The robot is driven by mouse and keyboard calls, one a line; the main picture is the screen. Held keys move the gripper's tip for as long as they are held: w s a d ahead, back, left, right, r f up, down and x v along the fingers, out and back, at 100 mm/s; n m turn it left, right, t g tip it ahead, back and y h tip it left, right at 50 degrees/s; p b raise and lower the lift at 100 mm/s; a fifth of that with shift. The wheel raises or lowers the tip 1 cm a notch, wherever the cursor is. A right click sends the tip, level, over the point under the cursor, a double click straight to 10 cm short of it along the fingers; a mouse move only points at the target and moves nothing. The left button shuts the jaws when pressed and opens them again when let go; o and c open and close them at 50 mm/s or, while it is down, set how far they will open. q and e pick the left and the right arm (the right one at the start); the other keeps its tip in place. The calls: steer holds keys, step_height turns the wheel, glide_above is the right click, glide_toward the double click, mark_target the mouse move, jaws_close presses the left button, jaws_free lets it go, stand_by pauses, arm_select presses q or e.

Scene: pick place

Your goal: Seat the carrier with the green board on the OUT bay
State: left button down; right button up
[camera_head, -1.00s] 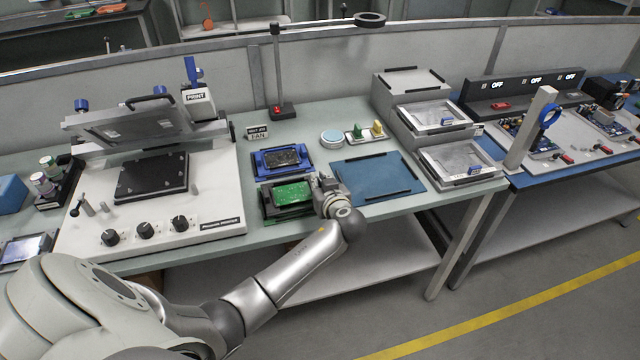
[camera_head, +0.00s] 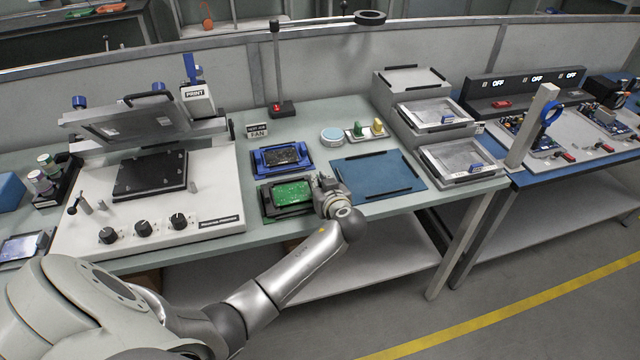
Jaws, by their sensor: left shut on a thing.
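The carrier with the green board (camera_head: 291,194) is a dark frame at the near edge of the bench. My left gripper (camera_head: 321,188) is at its right edge, shut on it. The carrier looks level; I cannot tell whether it touches the bench. A blue carrier with a dark board (camera_head: 283,157) lies just behind it. A blue mat with black rails (camera_head: 375,180) lies to the right of my gripper. No OUT label is readable, so I cannot tell which place is the OUT bay. My right gripper is not in view.
A white printer station (camera_head: 150,210) with a raised frame fills the left of the bench. Grey stacked trays (camera_head: 462,158) stand to the right of the mat. A round white tin (camera_head: 332,136) and a lamp stand (camera_head: 280,75) are behind. The blue mat is clear.

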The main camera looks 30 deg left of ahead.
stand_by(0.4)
arm_select(q)
steer(key=c, duration=1.4)
jaws_free()
steer(key=shift+f, duration=0.1)
steer(key=shift+c, duration=0.4)
steer(key=shift+c, duration=1.4)
step_height(320, 180, up, 7)
steer(key=p, duration=0.4)
